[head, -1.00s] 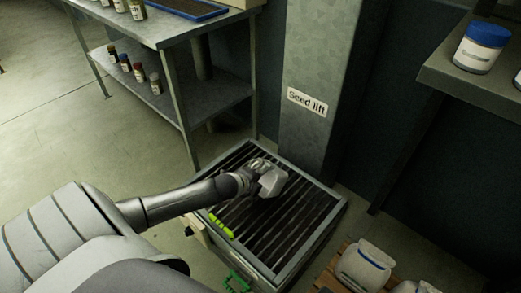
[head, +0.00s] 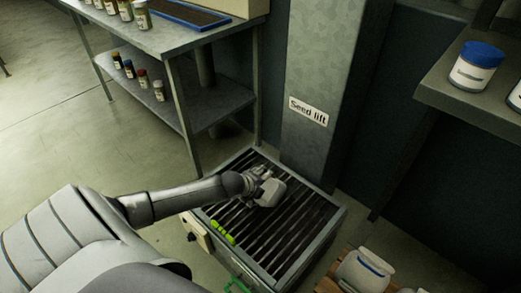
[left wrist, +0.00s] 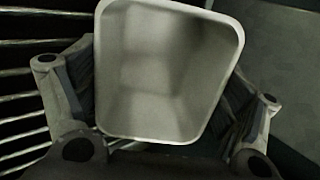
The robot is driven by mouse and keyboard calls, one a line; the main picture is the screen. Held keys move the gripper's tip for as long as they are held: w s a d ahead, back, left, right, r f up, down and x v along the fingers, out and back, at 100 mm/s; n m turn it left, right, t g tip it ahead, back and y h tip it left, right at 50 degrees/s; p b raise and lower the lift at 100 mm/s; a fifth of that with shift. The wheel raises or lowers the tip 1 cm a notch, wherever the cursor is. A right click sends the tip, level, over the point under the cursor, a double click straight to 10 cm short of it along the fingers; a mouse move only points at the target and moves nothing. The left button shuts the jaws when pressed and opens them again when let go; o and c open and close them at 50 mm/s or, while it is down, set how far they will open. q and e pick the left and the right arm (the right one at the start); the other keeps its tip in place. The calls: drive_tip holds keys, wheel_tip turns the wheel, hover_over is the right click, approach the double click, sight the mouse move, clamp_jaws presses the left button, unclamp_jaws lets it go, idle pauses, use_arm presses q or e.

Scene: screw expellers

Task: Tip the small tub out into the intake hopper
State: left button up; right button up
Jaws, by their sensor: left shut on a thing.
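My left gripper (head: 262,178) is shut on a small pale grey tub (head: 269,193). It holds the tub over the slatted grate of the intake hopper (head: 313,246), at the foot of the seed lift column. In the left wrist view the tub (left wrist: 165,75) sits between the fingers of my left gripper (left wrist: 160,125). Its open mouth faces that camera, and its bare inside walls and floor show no contents. The tub is tilted in the head view; its exact angle is hard to tell. My right gripper is not in view.
A bright green item (head: 222,232) lies at the hopper's near left side. The seed lift column (head: 325,70) rises behind. A metal workbench (head: 215,30) with jars stands back left. A shelf with a blue-lidded tub (head: 477,68) is at right, and a white sack (head: 362,272) is below.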

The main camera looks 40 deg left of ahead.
use_arm(q)
drive_tip(key=shift+s+r+g+p, duration=0.15)
drive_tip(key=shift+r+g+p, duration=0.15)
drive_tip(key=shift+s+r+g+p, duration=0.15)
drive_tip(key=shift+r+g+p, duration=0.15)
drive_tip(key=shift+g+p, duration=0.2)
drive_tip(key=shift+s+g, duration=0.2)
drive_tip(key=shift+g, duration=0.2)
drive_tip(key=shift+s+g, duration=0.25)
drive_tip(key=shift+g, duration=0.15)
drive_tip(key=s+g+p, duration=0.1)
drive_tip(key=p, duration=0.2)
drive_tip(key=shift+r+g, duration=0.1)
drive_tip(key=shift+g, duration=0.2)
drive_tip(key=shift+s+r+g+p, duration=0.25)
drive_tip(key=shift+s+g+p, duration=0.35)
drive_tip(key=shift+g+p, duration=0.3)
drive_tip(key=shift+s+a+m+g, duration=0.1)
drive_tip(key=shift+s+m+g, duration=0.25)
drive_tip(key=shift+g, duration=0.15)
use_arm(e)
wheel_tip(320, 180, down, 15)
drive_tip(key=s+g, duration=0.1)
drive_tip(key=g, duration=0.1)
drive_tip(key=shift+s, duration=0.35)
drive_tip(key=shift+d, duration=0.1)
